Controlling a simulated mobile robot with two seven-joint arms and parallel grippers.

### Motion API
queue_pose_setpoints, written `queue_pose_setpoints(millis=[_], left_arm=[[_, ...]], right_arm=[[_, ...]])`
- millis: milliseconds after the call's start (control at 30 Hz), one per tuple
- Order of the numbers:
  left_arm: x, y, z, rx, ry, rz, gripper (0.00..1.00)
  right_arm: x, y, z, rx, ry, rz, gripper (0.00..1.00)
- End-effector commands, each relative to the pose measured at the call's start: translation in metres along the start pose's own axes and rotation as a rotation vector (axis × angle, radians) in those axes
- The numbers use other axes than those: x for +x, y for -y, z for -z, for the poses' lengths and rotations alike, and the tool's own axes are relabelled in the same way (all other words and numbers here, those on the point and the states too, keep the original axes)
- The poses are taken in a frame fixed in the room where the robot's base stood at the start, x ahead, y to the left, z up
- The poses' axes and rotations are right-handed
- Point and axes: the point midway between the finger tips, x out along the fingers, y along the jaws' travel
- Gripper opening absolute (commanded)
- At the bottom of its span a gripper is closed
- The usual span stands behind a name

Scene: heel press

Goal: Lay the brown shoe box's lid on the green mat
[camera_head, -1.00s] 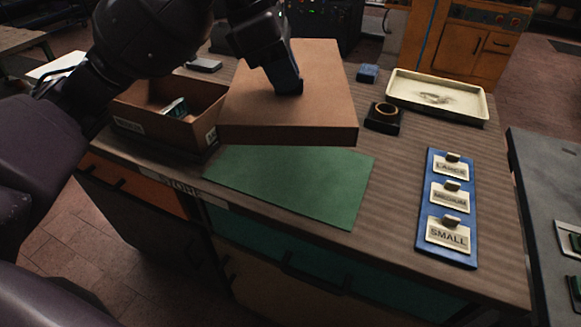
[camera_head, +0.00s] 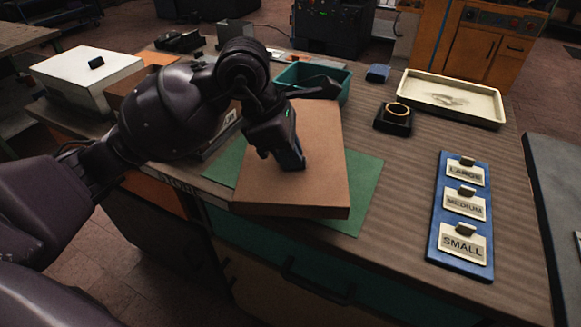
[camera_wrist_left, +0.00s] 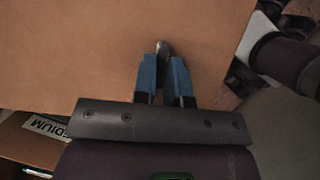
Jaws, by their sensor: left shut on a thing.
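The brown lid (camera_head: 320,150) is over the green mat (camera_head: 366,190), tilted slightly in the picture, its near left corner reaching past the mat's front edge. A thin gap or contact beneath it cannot be told. My left gripper (camera_head: 291,165) is shut on the lid's knob, pointing down from above. In the left wrist view, the blue fingers (camera_wrist_left: 164,78) close around the small knob, with the lid's flat top (camera_wrist_left: 80,50) filling the upper part. The open brown shoe box (camera_head: 130,90) stands at the left, mostly hidden behind my left arm. My right gripper is not seen.
A white box with a black knob (camera_head: 85,72) stands at far left. A teal open box (camera_head: 330,80) is behind the lid. A black holder with a ring (camera_head: 394,118), a cream tray (camera_head: 450,100) and a blue label board (camera_head: 460,215) are to the right.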

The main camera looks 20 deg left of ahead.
Motion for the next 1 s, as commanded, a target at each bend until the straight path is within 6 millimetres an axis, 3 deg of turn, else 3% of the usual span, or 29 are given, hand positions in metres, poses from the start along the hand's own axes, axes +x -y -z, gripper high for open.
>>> queue_pose_setpoints(millis=[233,467,667,700,833,1000], left_arm=[[0.033,0.001,0.014,-0.003,-0.001,0.007,0.00],[0.034,0.001,0.014,-0.001,0.000,0.001,0.00],[0.038,0.001,0.016,-0.001,-0.002,0.002,0.00],[0.038,0.001,0.016,-0.001,-0.001,0.002,0.15],[0.037,0.001,0.015,-0.001,-0.001,0.001,0.35],[0.037,0.001,0.015,-0.001,-0.001,0.002,0.38]], right_arm=[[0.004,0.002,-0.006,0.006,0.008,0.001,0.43],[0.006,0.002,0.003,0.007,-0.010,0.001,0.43],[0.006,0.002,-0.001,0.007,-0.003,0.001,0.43],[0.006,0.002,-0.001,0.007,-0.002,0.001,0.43],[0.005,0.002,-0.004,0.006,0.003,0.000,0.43],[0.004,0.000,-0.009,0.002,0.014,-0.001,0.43]])
